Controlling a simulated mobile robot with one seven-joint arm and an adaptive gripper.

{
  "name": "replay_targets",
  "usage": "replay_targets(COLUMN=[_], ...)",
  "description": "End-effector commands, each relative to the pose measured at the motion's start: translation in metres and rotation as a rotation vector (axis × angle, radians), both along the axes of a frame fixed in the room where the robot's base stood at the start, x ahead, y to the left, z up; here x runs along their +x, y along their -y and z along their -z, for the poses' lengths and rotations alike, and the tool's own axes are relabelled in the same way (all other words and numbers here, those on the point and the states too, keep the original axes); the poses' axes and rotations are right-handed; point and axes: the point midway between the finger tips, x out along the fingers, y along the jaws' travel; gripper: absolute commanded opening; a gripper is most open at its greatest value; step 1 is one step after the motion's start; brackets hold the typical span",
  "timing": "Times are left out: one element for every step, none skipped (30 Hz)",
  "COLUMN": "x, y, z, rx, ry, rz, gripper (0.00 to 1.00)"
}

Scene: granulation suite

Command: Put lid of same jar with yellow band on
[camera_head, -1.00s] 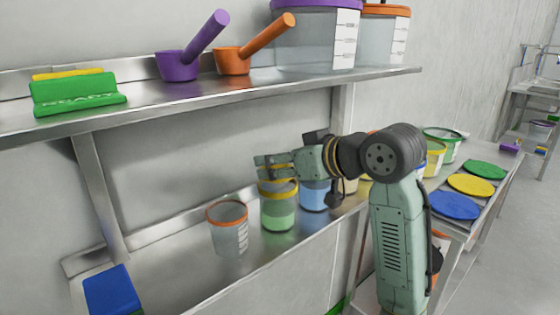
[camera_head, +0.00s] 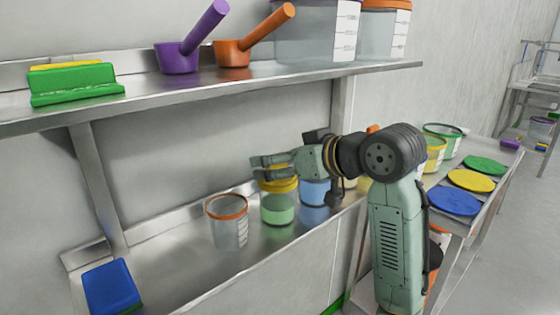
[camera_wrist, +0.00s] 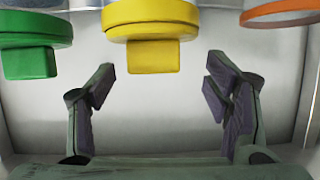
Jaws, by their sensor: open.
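A jar with a yellow band (camera_head: 279,208) and green-tinted contents stands on the lower steel shelf. A yellow lid-like disc with a block-shaped grip (camera_wrist: 153,27) lies ahead of my open fingers in the wrist view, centred between them and touching neither. In the head view, yellow shows at the jar's top, partly hidden by my gripper. I cannot tell how the disc sits on the rim. My gripper (camera_head: 272,167) is open and empty just above the jar; it also shows in the wrist view (camera_wrist: 158,85).
An orange-rimmed clear jar (camera_head: 228,222) stands left of it, a blue-tinted jar (camera_head: 314,191) right. A green disc with a block (camera_wrist: 32,40) is at left in the wrist view. Flat yellow (camera_head: 472,180), green and blue discs lie on the right table. The upper shelf (camera_head: 200,88) overhangs.

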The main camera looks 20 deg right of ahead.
Motion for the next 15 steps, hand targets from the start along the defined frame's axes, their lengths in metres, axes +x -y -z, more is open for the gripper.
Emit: replay_targets(x=[0.000, 0.000, 0.000, 0.000, 0.000, 0.000, 0.000, 0.000, -0.003, -0.008, -0.014, -0.021, -0.027, -0.033, -0.041], y=[0.000, 0.000, 0.000, 0.000, 0.000, 0.000, 0.001, 0.001, 0.002, 0.004, 0.007, 0.009, 0.012, 0.014, 0.017], z=[0.000, 0.000, -0.001, -0.002, -0.003, -0.007, -0.011, -0.015, -0.015, -0.015, -0.017, -0.020, -0.022, -0.025, -0.029], rx=[0.000, 0.000, 0.000, 0.000, 0.000, 0.000, -0.001, -0.001, 0.000, 0.000, 0.000, -0.001, -0.001, -0.002, -0.002], ry=[0.000, 0.000, 0.000, 0.000, 0.000, 0.000, 0.000, 0.000, 0.001, 0.002, 0.003, 0.003, 0.003, 0.004, 0.003], rz=[0.000, 0.000, 0.000, 0.000, 0.001, 0.001, 0.002, 0.002, 0.002, 0.002, 0.003, 0.002, 0.002, 0.002, 0.002], gripper=[0.71, 0.71, 0.71, 0.71, 0.71, 0.71, 0.71, 0.71, 0.71, 0.71, 0.71, 0.71, 0.71, 0.71, 0.71])
